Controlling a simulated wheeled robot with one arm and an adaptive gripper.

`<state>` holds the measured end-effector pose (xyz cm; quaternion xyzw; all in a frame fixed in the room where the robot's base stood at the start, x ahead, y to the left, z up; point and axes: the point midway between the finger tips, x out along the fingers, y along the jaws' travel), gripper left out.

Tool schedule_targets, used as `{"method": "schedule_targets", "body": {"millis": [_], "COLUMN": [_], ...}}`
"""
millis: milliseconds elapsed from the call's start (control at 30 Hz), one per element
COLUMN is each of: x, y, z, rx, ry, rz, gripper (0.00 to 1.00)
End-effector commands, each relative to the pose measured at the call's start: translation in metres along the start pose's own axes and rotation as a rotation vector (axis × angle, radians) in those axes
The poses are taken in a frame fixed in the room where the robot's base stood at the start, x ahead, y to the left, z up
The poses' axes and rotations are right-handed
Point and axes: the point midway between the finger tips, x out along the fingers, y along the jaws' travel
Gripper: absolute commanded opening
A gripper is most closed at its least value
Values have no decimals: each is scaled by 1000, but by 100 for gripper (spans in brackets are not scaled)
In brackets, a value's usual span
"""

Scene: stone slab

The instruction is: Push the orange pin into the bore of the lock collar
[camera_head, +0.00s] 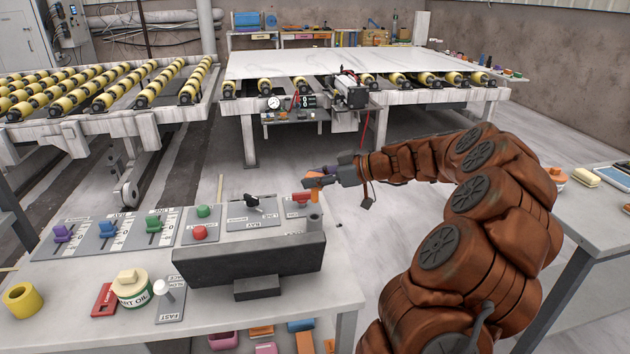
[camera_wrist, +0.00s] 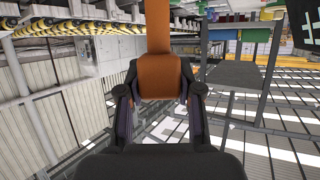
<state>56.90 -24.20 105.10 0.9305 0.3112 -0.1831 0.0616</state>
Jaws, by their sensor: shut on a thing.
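The orange pin (camera_head: 315,194) is in my gripper (camera_head: 322,178), with its shank pointing down. In the wrist view the pin's orange block (camera_wrist: 160,78) sits between the two fingers of my gripper (camera_wrist: 160,92), and its narrower shank (camera_wrist: 158,28) runs toward the top edge. A small grey upright cylinder (camera_head: 314,219), which looks like the lock collar, stands at the right end of the console, directly below the pin in the head view. The pin's lower end appears at or just above the cylinder's top. I cannot tell whether it touches or enters the bore.
The dark console block (camera_head: 250,259) stands on the pale bench (camera_head: 70,290), with a green and a red button and a black knob behind. A cream-lidded tin (camera_head: 132,288) and yellow ring (camera_head: 22,300) are at left. Roller tables with a white slab (camera_head: 330,62) stand behind.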

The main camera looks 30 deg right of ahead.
Motion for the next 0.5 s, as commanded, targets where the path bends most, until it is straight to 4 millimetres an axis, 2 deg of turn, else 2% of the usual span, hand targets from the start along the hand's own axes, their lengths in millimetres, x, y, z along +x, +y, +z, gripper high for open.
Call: {"method": "schedule_targets", "body": {"millis": [100,500], "x": [5,13], "y": [0,0], "z": [11,30], "rx": [-2,-1], "ry": [0,-1], "rz": [0,-1], "gripper": [0,0]}}
